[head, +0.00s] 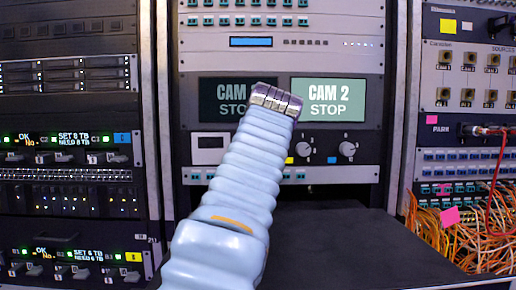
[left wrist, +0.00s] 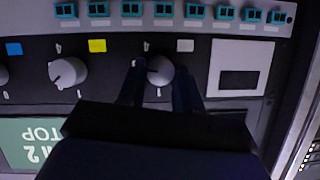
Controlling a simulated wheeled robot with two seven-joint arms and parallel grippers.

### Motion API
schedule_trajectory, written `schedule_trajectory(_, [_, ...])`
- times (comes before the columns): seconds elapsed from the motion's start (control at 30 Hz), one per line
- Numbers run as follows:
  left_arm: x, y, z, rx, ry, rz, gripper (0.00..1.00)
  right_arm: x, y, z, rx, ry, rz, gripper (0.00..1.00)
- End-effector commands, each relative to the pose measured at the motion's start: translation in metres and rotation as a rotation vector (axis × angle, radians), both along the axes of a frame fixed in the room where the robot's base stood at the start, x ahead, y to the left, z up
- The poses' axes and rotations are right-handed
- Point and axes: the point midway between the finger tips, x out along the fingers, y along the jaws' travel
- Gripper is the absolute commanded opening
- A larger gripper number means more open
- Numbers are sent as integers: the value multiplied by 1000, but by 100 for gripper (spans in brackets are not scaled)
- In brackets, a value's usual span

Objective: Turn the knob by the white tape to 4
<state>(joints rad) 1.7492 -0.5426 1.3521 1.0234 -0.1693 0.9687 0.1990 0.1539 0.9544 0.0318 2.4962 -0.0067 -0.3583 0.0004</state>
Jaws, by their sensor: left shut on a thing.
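The knob by the white tape (left wrist: 160,70) is a grey round knob on a dark panel in the left wrist view, which shows the panel upside down. The white tape (left wrist: 185,45) sits just beside it. My left gripper (left wrist: 159,78) has one dark finger on each side of this knob and is shut on it. Its pointer is too unclear to read. In the head view my left arm (head: 235,190) reaches up in front of the rack and hides this knob and tape. My right gripper is in neither view.
The knob by the yellow tape (left wrist: 67,72) is close beside the held one. Another knob (head: 347,148) is by the blue tape (head: 331,160). A CAM 2 screen (head: 328,101) is above the knobs; a dark shelf (head: 350,245) is below. Orange cables (head: 470,240) hang at right.

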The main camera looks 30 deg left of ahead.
Motion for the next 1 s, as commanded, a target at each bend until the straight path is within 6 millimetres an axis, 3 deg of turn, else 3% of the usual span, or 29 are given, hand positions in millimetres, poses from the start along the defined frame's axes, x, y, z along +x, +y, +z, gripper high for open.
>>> schedule_trajectory(0.6, [3, -4, -4, 487, 305, 0, 4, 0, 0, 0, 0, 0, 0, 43])
schedule_trajectory(1.0, [3, -6, -6, 698, 433, -1, 4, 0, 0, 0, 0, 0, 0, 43])
